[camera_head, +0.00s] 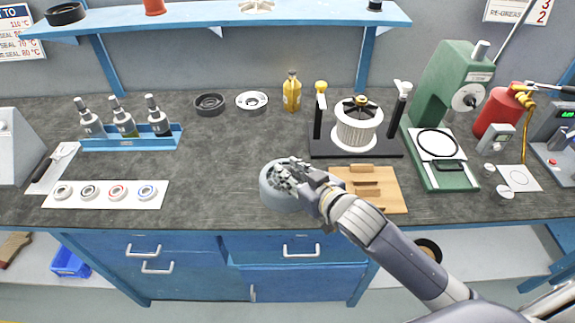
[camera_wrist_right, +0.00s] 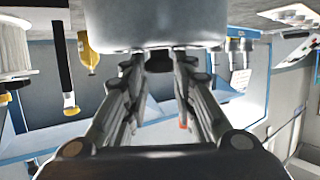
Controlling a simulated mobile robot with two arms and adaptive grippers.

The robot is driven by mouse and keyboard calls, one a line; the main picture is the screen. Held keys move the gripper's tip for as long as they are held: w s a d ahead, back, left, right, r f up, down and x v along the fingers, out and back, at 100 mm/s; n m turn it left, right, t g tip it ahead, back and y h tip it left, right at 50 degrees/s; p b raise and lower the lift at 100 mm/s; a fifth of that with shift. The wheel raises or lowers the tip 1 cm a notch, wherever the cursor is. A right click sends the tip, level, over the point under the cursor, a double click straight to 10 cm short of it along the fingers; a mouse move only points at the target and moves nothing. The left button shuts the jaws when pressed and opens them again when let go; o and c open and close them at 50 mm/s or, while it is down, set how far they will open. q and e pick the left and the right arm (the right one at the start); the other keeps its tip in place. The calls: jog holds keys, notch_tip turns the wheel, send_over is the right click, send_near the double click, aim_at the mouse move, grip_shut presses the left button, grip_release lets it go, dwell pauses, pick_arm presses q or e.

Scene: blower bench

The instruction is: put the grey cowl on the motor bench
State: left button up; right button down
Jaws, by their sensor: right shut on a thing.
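The grey cowl (camera_head: 273,198) is a round, drum-like part at the front middle of the workbench. My right gripper (camera_head: 290,176) reaches in from the lower right and is shut on it. In the right wrist view the cowl (camera_wrist_right: 170,22) fills the top middle, between and beyond the fingertips (camera_wrist_right: 158,58). I cannot tell whether it touches the bench top. The motor bench (camera_head: 322,149) is a black base with two upright posts, back and right of the cowl. A white ribbed cylinder (camera_head: 357,132) with a dark top stands between the posts. My left gripper is not in view.
A wooden block rack (camera_head: 395,190) lies right of the cowl, partly behind my arm. A green press (camera_head: 455,80) stands right of the motor bench. A yellow bottle (camera_head: 292,93) and two rings (camera_head: 210,103) stand at the back.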

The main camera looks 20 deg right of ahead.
jog(key=w, duration=0.3)
jog(key=w+d, duration=0.1)
jog(key=w, duration=0.1)
jog(key=shift+f, duration=0.25)
jog(key=shift+s+f+p, duration=0.1)
jog(key=shift+f+p, duration=0.3)
jog(key=shift+f, duration=1.3)
jog(key=c, duration=1.3)
grip_release()
jog(key=shift+f, duration=0.1)
jog(key=b+v, duration=0.1)
jog(key=v, duration=1.1)
